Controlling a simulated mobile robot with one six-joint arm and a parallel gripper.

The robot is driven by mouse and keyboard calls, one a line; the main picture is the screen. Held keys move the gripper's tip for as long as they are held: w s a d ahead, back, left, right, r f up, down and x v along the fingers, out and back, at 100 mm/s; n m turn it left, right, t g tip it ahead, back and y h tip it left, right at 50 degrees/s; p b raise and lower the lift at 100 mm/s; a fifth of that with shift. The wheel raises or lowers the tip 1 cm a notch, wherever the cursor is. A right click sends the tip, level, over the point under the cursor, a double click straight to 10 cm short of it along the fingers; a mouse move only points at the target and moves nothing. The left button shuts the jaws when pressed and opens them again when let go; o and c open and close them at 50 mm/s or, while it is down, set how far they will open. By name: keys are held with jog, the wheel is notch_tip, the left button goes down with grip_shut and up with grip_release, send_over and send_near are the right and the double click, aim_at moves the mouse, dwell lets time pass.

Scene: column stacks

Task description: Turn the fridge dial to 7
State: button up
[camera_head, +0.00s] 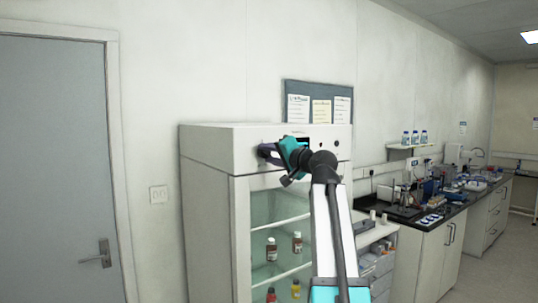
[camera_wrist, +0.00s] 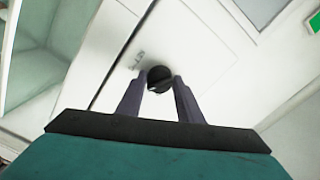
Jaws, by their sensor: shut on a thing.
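The fridge (camera_head: 206,150) is a white cabinet with a glass door in the head view, and its top panel also shows in the wrist view (camera_wrist: 185,30). The dial (camera_wrist: 159,76) is a dark round knob on that panel, seen in the wrist view. My gripper (camera_wrist: 159,84) is at the dial, one finger on each side, shut on it. In the head view my gripper (camera_head: 268,151) reaches the upper front panel and hides the dial. Small marks stand beside the dial in the wrist view, too blurred to read, so its setting cannot be told.
Bottles (camera_head: 272,249) stand on shelves behind the fridge's glass door (camera_head: 262,210). A dark lab bench (camera_head: 440,207) with equipment runs along the right. A grey door (camera_head: 55,170) is on the left. Floor (camera_head: 485,265) shows clear at the right.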

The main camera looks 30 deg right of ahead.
jog(key=o, duration=1.1)
jog(key=shift+c, duration=0.2)
jog(key=shift+s, duration=0.1)
jog(key=shift+s+f+b, duration=0.1)
jog(key=shift+s+b, duration=0.25)
jog(key=shift+s, duration=0.5)
jog(key=s+b, duration=0.3)
jog(key=s, duration=0.9)
